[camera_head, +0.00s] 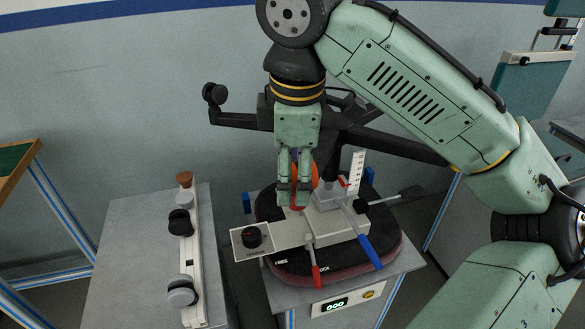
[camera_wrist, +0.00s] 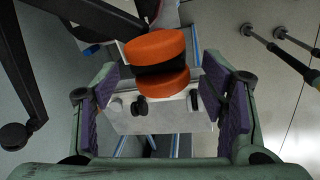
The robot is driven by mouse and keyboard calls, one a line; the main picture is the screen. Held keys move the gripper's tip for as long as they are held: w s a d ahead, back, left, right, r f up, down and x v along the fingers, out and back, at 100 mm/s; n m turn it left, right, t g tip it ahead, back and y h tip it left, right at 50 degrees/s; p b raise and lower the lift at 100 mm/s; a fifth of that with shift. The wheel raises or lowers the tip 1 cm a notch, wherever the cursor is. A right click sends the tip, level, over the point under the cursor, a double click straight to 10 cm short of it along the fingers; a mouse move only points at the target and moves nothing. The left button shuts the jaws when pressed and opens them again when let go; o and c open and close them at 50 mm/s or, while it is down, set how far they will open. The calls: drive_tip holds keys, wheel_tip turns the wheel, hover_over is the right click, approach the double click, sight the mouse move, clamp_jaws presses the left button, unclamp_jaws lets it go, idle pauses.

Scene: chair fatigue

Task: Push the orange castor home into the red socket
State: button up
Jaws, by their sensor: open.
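The orange castor (camera_wrist: 157,46) shows in the wrist view as two orange wheels with a black middle, lying between my finger pads. In the head view a strip of the castor (camera_head: 315,172) shows beside my fingers, which hide the rest. My gripper (camera_head: 293,198) points down over the chair work area; in the wrist view its purple-padded fingers (camera_wrist: 160,95) stand apart, with gaps to the castor. A small red patch (camera_head: 297,208) shows under the fingertips; I cannot tell whether it is the red socket. The castor's stem and seating are hidden.
A black chair base with a castor (camera_head: 214,94) stands upturned on a dark cushion (camera_head: 290,276). A white fixture (camera_head: 340,228) has a red lever (camera_head: 316,276) and a blue lever (camera_head: 369,251). A left bench (camera_head: 125,260) carries a rack (camera_head: 196,262) with grey-black castors.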

wheel_tip(320, 180, up, 12)
drive_tip(key=s, duration=0.2)
drive_tip(key=shift+d+f, duration=0.2)
